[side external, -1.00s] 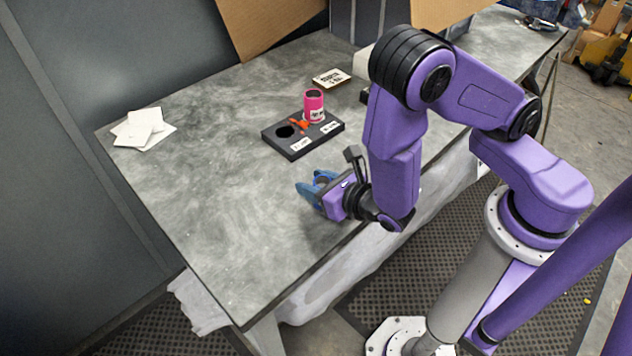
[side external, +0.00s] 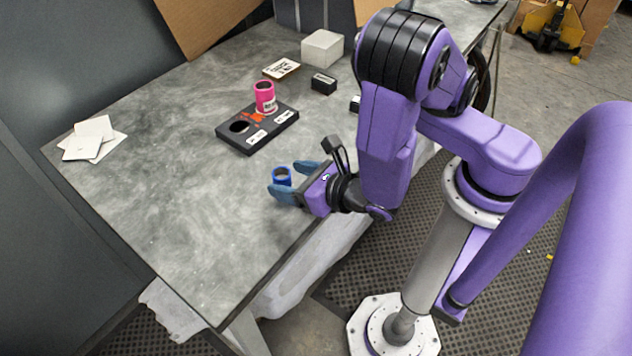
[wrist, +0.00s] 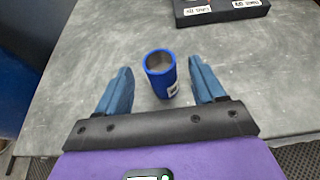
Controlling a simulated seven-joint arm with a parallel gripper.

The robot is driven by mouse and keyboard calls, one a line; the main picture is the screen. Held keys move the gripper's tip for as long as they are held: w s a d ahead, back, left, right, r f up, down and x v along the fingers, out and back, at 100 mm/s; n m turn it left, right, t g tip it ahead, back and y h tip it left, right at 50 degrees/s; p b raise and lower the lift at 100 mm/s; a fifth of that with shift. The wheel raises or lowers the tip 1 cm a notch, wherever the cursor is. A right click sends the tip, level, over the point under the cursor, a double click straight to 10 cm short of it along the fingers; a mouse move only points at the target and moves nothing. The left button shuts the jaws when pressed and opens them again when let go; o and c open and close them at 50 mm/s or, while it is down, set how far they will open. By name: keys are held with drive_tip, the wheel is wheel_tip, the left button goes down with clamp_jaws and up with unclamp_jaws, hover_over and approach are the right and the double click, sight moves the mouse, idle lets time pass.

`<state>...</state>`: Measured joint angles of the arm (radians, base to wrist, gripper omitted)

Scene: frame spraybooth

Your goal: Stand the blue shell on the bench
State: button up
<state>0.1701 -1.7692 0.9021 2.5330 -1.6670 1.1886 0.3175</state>
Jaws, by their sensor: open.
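The blue shell (side external: 282,176) is a short, hollow cylinder standing upright on the bench (side external: 190,215), open end up. It also shows in the wrist view (wrist: 161,78), with a small white label low on its side. My gripper (side external: 286,179) is open, low over the bench near its front edge. In the wrist view its two blue fingers (wrist: 160,66) lie to the left and right of the shell, with a visible gap on each side. The shell sits between and slightly beyond the fingers. Its base is visible on the bench.
A black two-hole block (side external: 257,128) stands beyond the shell; a pink shell (side external: 265,97) is in its right hole, and its left hole is empty. White sheets (side external: 92,140) lie far left. A sign card (side external: 281,68), small black box (side external: 323,83) and pale block (side external: 322,47) stand behind.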

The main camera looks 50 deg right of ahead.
drive_tip(key=v, duration=0.7)
drive_tip(key=s+d+r+m+g+h, duration=0.1)
drive_tip(key=d+r+m+g+h, duration=0.2)
drive_tip(key=d+m, duration=0.35)
drive_tip(key=s+d+r+m+g+h, duration=0.1)
drive_tip(key=d+r+m+g+h, duration=0.15)
drive_tip(key=d+m+g, duration=0.4)
drive_tip(key=s+a+r+m+g+y, duration=0.1)
drive_tip(key=s+r+m+g+y, duration=0.3)
drive_tip(key=m, duration=0.6)
drive_tip(key=shift+s+a+r+y, duration=0.2)
drive_tip(key=shift+s+r+y, duration=0.4)
drive_tip(key=shift+s+y, duration=0.4)
